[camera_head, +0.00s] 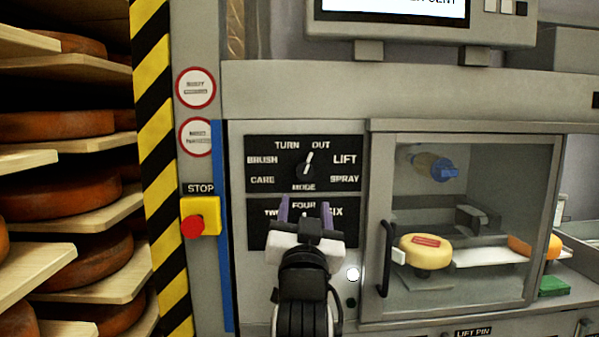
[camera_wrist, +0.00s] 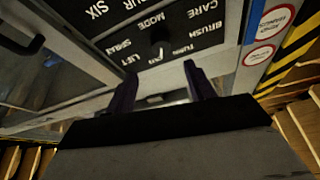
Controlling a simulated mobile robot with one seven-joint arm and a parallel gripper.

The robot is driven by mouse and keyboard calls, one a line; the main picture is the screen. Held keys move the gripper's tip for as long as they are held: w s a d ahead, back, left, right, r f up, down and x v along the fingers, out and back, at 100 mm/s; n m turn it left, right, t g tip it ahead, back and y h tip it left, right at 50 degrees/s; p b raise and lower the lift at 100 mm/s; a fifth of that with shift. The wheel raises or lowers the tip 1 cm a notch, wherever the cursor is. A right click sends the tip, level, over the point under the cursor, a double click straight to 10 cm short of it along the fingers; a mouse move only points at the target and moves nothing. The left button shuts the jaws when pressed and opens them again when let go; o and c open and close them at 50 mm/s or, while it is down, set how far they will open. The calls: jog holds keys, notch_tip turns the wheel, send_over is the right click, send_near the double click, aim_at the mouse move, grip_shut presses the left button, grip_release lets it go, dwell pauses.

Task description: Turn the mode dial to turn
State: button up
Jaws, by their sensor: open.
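The mode dial (camera_head: 309,163) is a dark knob with a white pointer on a black panel labelled TURN, OUT, LIFT, SPRAY, CARE and BRUSH. Its pointer tilts up and right, toward OUT. The TURN label (camera_head: 287,145) is at upper left of the knob. My gripper (camera_head: 305,209) is open and empty, below the mode dial in the head view. It covers part of the lower dial panel (camera_head: 258,236). In the wrist view the scene is upside down; the dial (camera_wrist: 160,36) shows beyond my open fingers (camera_wrist: 160,80), apart from them.
A red stop button (camera_head: 192,227) on a yellow box is left of the panel. A glass-fronted chamber with a dark door handle (camera_head: 385,258) is at right, holding a yellow cheese wheel (camera_head: 427,255). Shelves of cheese wheels (camera_head: 95,194) stand at far left.

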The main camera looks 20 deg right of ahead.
aim_at(306, 174)
jog(key=p+x, duration=0.3)
jog(key=x, duration=0.7)
jog(key=shift+a+r+p, duration=0.1)
jog(key=shift+p, duration=0.2)
jog(key=shift+w+d, duration=0.2)
jog(key=shift+w, duration=0.35)
jog(key=c, duration=1)
jog(key=shift+o, duration=0.2)
jog(key=shift+n+y, duration=0.4)
jog(key=shift+n, duration=0.2)
jog(key=n+y+b, duration=0.1)
jog(key=n, duration=0.1)
jog(key=n+t+y+b, duration=0.1)
jog(key=n, duration=0.2)
jog(key=shift+s+d+y, duration=0.1)
jog(key=shift+d+y, duration=0.05)
jog(key=shift+y, duration=0.15)
jog(key=shift+n+y+b, duration=0.5)
jog(key=shift+n+y, duration=0.35)
jog(key=shift+n, duration=0.8)
jog(key=shift+n+y+b, duration=0.45)
jog(key=shift+n+y, duration=0.4)
jog(key=shift+n, duration=0.8)
jog(key=shift+r, duration=0.1)
